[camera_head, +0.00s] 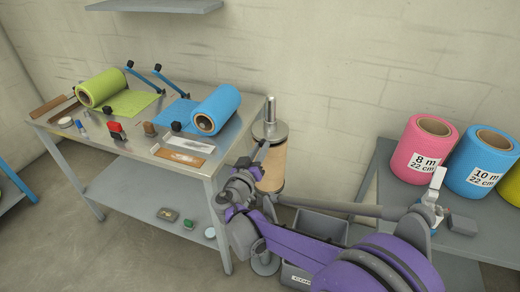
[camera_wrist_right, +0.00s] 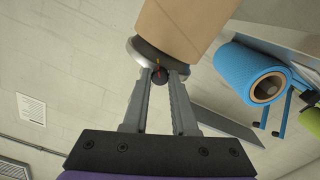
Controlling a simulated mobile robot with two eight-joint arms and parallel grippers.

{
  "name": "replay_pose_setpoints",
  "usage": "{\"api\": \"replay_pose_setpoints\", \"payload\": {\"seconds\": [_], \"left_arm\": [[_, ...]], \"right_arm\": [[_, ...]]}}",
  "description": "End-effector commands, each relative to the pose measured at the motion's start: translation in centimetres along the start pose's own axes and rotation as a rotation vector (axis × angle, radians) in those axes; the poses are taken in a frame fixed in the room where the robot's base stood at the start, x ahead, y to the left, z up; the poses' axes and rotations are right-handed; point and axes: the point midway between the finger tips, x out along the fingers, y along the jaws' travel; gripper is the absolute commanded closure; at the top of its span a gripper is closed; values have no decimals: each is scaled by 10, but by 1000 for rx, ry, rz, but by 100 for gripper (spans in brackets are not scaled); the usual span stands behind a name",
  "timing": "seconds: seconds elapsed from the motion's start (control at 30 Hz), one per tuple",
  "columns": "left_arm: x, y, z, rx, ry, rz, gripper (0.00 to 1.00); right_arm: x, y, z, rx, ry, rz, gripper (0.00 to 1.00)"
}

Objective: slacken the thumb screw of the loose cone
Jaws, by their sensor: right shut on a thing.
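The loose cone (camera_head: 270,129) is a grey metal disc with a collar on an upright post, on top of a brown cardboard core (camera_head: 272,166). In the wrist view the cone (camera_wrist_right: 140,52) sits against the end of the core (camera_wrist_right: 185,25). Its thumb screw (camera_wrist_right: 160,78) is a small dark knob with a red and yellow mark near it. My right gripper (camera_wrist_right: 160,74) has its fingertips on either side of the knob and is shut on it. In the head view my right gripper (camera_head: 263,146) reaches the cone's near side and hides the screw. My left gripper is not in view.
The steel table (camera_head: 136,137) left of the post holds a green roll (camera_head: 100,88) and a blue roll (camera_head: 217,108). A grey bench (camera_head: 400,190) at right carries pink (camera_head: 410,160) and blue (camera_head: 472,175) rolls. A grey bin (camera_head: 320,224) stands below my right arm.

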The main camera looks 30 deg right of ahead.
Motion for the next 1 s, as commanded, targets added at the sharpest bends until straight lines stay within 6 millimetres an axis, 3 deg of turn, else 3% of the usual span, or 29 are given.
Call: {"api": "replay_pose_setpoints", "payload": {"seconds": [0.37, 1.0], "left_arm": [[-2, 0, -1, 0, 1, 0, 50], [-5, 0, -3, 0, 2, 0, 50]], "right_arm": [[0, 0, 0, -117, 0, 0, 100], [0, 1, 0, -697, 0, 0, 100]]}}
